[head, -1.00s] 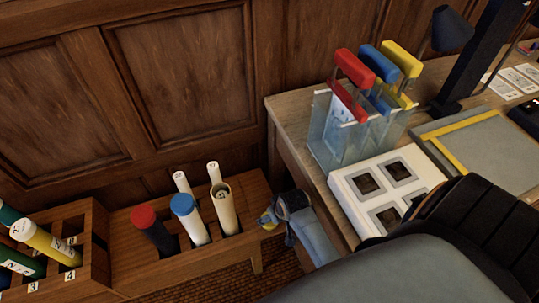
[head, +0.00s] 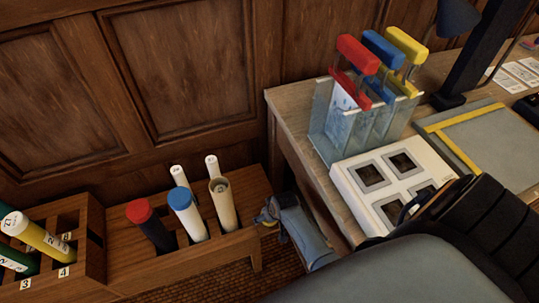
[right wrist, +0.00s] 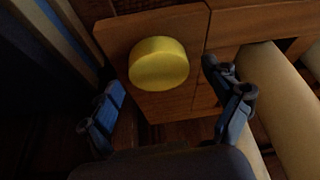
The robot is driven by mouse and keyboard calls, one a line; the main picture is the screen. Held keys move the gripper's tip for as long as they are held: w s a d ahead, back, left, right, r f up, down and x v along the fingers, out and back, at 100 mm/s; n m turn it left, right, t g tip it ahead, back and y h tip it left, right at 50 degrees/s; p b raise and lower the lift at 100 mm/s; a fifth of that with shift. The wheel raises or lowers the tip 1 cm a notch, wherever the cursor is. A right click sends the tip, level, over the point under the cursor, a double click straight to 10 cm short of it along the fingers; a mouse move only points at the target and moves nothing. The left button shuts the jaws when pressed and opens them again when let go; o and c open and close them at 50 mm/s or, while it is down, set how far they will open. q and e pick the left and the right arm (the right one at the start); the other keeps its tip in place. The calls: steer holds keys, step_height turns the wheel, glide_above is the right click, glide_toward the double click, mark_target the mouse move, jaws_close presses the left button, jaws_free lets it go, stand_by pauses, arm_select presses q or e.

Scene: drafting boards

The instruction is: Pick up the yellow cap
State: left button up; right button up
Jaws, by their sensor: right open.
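The yellow cap (right wrist: 158,63) is a short, round, plain disc in the right wrist view, in front of a brown wooden panel. My right gripper (right wrist: 163,84) is open, with one blue finger low on the left of the cap and one on its right. The cap appears a little beyond the fingertips; I see no contact. In the head view a blue-grey shape (head: 303,232) beside the desk looks like my right gripper. The cap cannot be made out clearly there. My left gripper is not in view.
A wooden rack (head: 255,240) holds tubes with red and blue caps, plus white and cream tubes. Another rack (head: 95,225) stands at the left. The desk (head: 290,125) at the right bears coloured handles in a clear stand and a white panel (head: 345,188).

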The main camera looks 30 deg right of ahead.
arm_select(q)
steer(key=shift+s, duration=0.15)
arm_select(e)
steer(key=shift+c, duration=1.4)
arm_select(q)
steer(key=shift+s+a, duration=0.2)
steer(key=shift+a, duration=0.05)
arm_select(e)
steer(key=c, duration=0.6)
steer(key=shift+r, duration=0.1)
